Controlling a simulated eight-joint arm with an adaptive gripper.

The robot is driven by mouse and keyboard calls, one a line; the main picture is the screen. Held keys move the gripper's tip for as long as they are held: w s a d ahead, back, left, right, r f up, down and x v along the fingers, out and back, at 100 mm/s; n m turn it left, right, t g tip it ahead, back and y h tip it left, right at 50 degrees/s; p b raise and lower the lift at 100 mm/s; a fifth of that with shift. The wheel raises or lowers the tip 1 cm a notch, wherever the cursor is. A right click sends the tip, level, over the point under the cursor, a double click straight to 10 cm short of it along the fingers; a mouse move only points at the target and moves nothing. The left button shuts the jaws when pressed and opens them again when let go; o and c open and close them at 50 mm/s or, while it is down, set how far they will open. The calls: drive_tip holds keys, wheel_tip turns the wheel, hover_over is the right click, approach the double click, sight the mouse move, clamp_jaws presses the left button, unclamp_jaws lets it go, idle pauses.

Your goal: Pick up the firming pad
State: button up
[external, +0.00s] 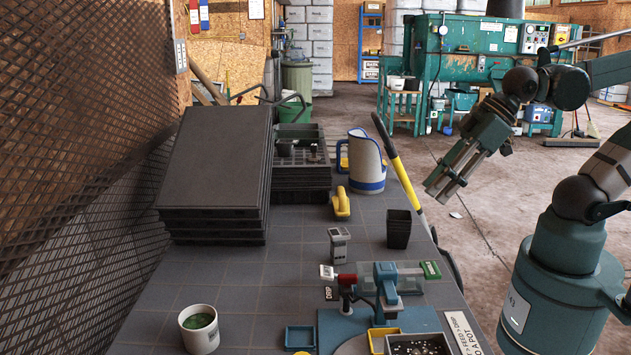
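No thing in view is marked as the firming pad, and I cannot tell for certain which it is. A yellow-handled tool (341,204) lies on the grey table beyond the middle. A small grey upright block (339,246) stands nearer, left of a black square pot (399,229). Either could be the pad. My gripper (438,193) is up in the air to the right of the table, pointing down and left. Its fingers look parted, with nothing between them. It is well apart from both objects.
Stacked black trays (213,165) fill the table's back left. A grey-and-blue jug (366,163) stands at the back. A teal bench device (385,280) with a clear tube is near the front, by a blue tray (300,338). A white pot (199,330) is front left. The middle left table is clear.

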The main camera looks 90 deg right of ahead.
drive_tip(key=w+d+r+t+p, duration=0.25)
drive_tip(key=w+d+p, duration=0.35)
drive_tip(key=w+d, duration=1.3)
drive_tip(key=m+t+h+p, duration=0.2)
drive_tip(key=t+p, duration=0.2)
approach(314, 152)
drive_tip(key=w+d+r, duration=0.1)
drive_tip(key=w, duration=0.1)
drive_tip(key=shift+w, duration=0.1)
drive_tip(key=shift+x, duration=1.25)
